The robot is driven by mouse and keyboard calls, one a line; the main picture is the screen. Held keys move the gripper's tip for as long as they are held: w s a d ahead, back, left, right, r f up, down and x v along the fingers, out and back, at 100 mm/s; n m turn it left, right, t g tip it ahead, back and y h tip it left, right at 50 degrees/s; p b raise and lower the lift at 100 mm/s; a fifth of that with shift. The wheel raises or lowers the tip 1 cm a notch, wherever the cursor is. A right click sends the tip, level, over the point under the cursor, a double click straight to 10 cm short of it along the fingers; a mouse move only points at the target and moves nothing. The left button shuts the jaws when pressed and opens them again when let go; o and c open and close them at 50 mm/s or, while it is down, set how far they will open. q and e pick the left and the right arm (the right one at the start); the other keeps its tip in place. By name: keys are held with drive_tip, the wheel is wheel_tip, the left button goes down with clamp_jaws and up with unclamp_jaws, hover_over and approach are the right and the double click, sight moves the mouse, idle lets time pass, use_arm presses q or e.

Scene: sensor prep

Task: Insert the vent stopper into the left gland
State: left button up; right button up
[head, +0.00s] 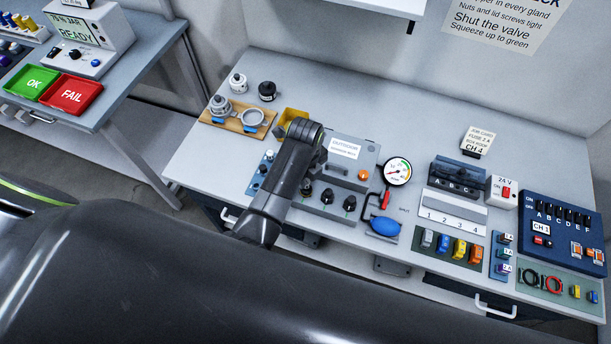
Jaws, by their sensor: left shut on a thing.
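The grey enclosure (369,157) stands in the middle of the bench, with a white label on top. A row of dark glands shows along its front: the middle one (327,196) and the right one (349,203) are clear, and the left gland (306,187) is partly covered by my arm. My left gripper (311,172) is over the left end of this row, mostly hidden by its own dark wrist. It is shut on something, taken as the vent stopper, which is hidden. Whether it touches the left gland cannot be told. My right gripper is out of view.
A small strip of blue and dark parts (262,170) lies left of the wrist. A yellow bin (293,115) and wooden tray (229,121) are behind it. A gauge (397,171) and blue bulb (385,226) stand right of the enclosure. Bare bench lies behind.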

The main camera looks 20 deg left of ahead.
use_arm(q)
drive_tip(key=shift+f+b, duration=0.35)
drive_tip(key=shift+f, duration=0.55)
idle(0.5)
drive_tip(key=o, duration=0.9)
drive_tip(key=shift+o, duration=0.2)
drive_tip(key=shift+r+p, duration=0.45)
drive_tip(key=shift+r, duration=3.1)
